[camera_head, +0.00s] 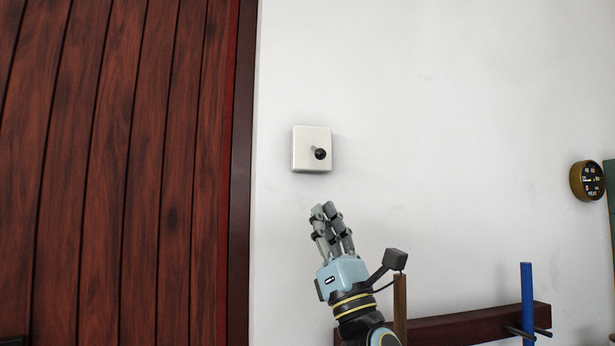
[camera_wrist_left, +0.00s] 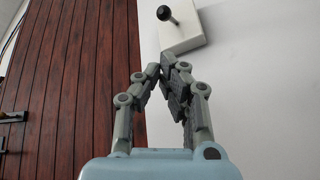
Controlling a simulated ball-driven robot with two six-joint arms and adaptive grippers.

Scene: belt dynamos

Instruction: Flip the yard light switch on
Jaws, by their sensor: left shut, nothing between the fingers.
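The yard light switch (camera_head: 301,150) is a white square box on the pale wall, with a short lever ending in a black knob (camera_head: 320,154). In the left wrist view the switch box (camera_wrist_left: 186,32) is at the top, with its black knob (camera_wrist_left: 164,13) standing out towards the camera. My left gripper (camera_head: 325,210) is below the switch in the head view, fingers pointing up, apart from the box. Its fingertips (camera_wrist_left: 165,68) are together in the left wrist view, with nothing between them. My right gripper is not in view.
A red-brown plank door (camera_head: 110,170) with a dark frame fills the left side. A round dark gauge (camera_head: 587,180) hangs at the far right. A dark red rail (camera_head: 450,328) and a blue upright post (camera_head: 527,300) are at the lower right. The wall around the switch is bare.

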